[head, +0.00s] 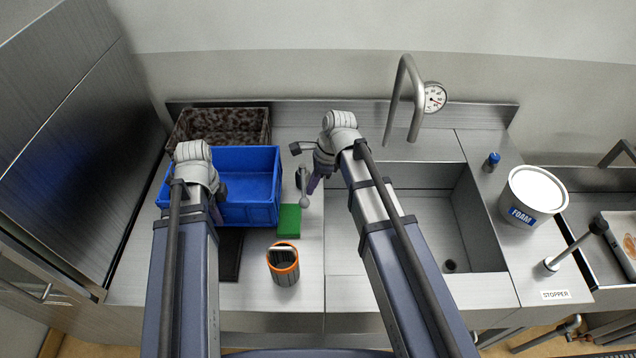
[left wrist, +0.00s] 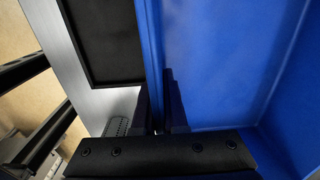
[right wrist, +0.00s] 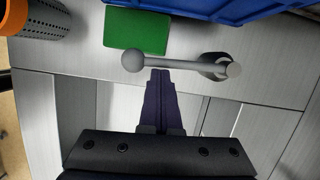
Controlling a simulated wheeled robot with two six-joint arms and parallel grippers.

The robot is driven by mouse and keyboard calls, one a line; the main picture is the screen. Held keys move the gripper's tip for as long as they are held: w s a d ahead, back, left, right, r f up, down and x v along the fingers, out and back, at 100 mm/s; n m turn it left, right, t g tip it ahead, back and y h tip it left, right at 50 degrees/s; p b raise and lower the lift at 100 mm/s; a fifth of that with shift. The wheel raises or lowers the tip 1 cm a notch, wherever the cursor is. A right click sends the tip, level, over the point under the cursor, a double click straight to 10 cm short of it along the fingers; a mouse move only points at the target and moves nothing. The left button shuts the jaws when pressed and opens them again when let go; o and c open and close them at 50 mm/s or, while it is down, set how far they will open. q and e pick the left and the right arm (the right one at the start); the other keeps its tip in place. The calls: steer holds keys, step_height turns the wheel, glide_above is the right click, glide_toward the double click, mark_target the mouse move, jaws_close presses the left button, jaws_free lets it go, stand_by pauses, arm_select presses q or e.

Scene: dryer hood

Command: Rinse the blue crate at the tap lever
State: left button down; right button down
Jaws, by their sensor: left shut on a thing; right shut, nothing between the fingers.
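The blue crate (head: 252,180) stands on the steel counter at the left, in front of a brown speckled crate. My left gripper (left wrist: 161,105) is shut on the near wall of the blue crate, one finger on each side; in the head view my arm hides its fingertips. The tap lever (head: 304,186), a grey rod with a ball end, stands between the crate and the sink; it also shows in the right wrist view (right wrist: 185,61). My right gripper (right wrist: 160,78) is shut and empty, its tips close beside the lever; I cannot tell whether they touch. The curved spout (head: 404,85) rises behind the sink.
A green block (head: 289,221) and an orange-rimmed grey cup (head: 284,265) stand right of a black mat (head: 230,262). The sink basin (head: 440,215) looks empty. A white FOAM tub (head: 532,197) and a blue-capped item (head: 491,161) stand right of it.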

steer(key=shift+s+a, duration=0.1)
steer(key=shift+a, duration=0.25)
